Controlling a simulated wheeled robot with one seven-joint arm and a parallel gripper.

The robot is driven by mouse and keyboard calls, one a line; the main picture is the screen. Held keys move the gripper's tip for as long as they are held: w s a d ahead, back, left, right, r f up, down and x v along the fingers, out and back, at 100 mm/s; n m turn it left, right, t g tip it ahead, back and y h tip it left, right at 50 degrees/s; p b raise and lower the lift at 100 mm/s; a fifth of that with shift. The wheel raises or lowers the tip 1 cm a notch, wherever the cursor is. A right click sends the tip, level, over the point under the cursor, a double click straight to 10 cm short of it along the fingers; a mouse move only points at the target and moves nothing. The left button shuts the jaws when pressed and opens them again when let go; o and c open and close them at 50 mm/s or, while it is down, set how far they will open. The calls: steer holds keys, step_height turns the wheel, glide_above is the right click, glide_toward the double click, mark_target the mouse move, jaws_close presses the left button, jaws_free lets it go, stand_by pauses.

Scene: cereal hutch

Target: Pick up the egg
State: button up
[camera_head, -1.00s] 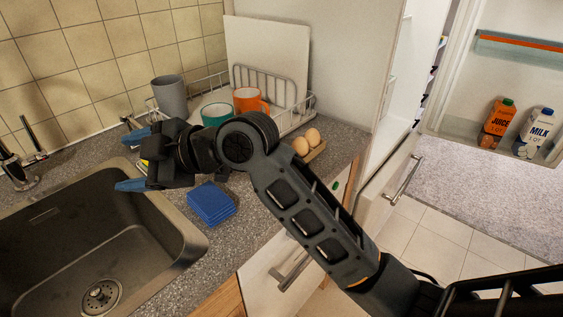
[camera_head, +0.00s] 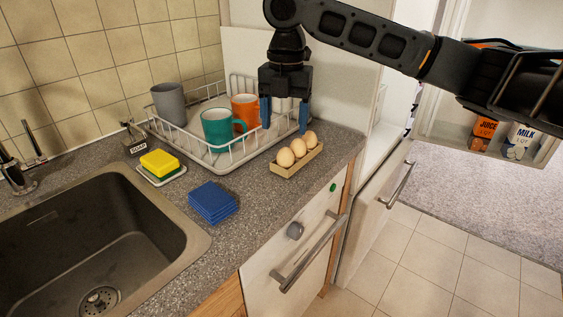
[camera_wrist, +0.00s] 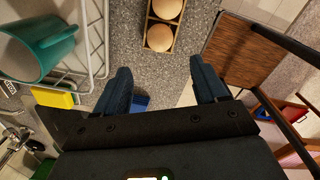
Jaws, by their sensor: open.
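Three brown eggs, near (camera_head: 285,157), middle (camera_head: 298,148) and far (camera_head: 310,138), sit in a row in a small tan holder (camera_head: 289,170) on the counter. My gripper (camera_head: 285,115) is open and empty, pointing down above and slightly behind the eggs in the head view, touching none of them. In the wrist view, two eggs, one (camera_wrist: 160,37) and another (camera_wrist: 167,8), show in the holder (camera_wrist: 149,22) beyond my spread fingertips (camera_wrist: 160,70). Only two eggs are visible in that view.
A dish rack (camera_head: 222,158) holds a teal mug (camera_head: 215,125), an orange mug (camera_head: 243,106) and a grey cup (camera_head: 169,103), close to my gripper. Blue cloths (camera_head: 212,202), a yellow sponge (camera_head: 159,161) and the sink (camera_head: 95,240) lie left. Counter in front of the eggs is clear.

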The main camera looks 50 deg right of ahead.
mark_target(286, 148)
steer(key=shift+s+d+f, duration=0.15)
steer(key=shift+s+d, duration=0.05)
steer(key=shift+d, duration=0.05)
steer(key=shift+f, duration=0.4)
steer(key=f, duration=0.6)
steer(key=shift+w+d+f+p, duration=0.2)
steer(key=shift+w+f+p, duration=0.1)
steer(key=shift+w+p, duration=0.1)
steer(key=c, duration=0.8)
steer(key=shift+r, duration=0.15)
steer(key=shift+c, duration=0.2)
